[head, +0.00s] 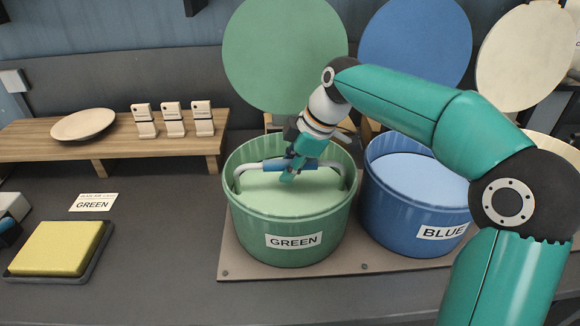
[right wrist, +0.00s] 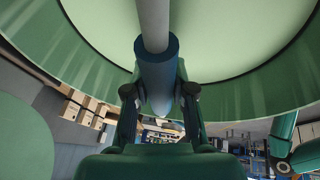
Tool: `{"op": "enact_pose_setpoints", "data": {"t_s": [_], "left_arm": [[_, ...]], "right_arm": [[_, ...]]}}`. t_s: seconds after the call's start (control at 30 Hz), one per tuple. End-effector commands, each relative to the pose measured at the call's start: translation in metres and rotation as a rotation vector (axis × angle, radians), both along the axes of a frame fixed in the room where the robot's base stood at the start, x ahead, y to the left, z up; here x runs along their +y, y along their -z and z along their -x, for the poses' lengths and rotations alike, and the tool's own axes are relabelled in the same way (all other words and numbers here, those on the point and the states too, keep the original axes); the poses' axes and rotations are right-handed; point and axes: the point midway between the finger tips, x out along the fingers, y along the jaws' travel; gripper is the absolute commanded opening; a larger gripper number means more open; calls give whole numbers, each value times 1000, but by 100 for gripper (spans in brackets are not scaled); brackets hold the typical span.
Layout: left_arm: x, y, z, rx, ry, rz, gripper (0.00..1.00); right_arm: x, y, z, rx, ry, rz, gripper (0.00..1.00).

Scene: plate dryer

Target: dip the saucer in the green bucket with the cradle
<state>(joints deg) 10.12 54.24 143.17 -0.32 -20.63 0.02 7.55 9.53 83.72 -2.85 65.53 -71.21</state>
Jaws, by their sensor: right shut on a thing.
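The green bucket (head: 288,215), labelled GREEN, stands in the middle of the head view, filled with pale green liquid. The cradle's grey arched handle (head: 243,170) with a blue grip spans the inside of the bucket. My right gripper (head: 291,170) is over the bucket, shut on the blue grip, which also shows in the right wrist view (right wrist: 158,65). The cradle's lower part is hidden below the liquid, so I cannot tell whether a dish is in it. A cream saucer (head: 83,124) lies on the wooden shelf. My left gripper is not in view.
A blue bucket (head: 405,205) stands close to the right on the same board (head: 245,268). The wooden shelf (head: 60,142) at left bears several upright pale holders (head: 172,119). A yellow sponge (head: 57,247) lies in a black tray near a GREEN card (head: 93,202).

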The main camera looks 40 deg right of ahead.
Motion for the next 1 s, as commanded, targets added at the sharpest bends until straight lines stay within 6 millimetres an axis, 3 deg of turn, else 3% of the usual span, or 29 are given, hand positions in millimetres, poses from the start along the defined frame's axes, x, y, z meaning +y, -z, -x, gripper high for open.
{"op": "enact_pose_setpoints", "data": {"t_s": [0.57, 1.0], "left_arm": [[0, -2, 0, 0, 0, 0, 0], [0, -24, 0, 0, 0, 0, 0]], "right_arm": [[0, -3, 0, -4, 1, 0, 0], [0, -28, -1, -5, 0, 0, 0]]}}
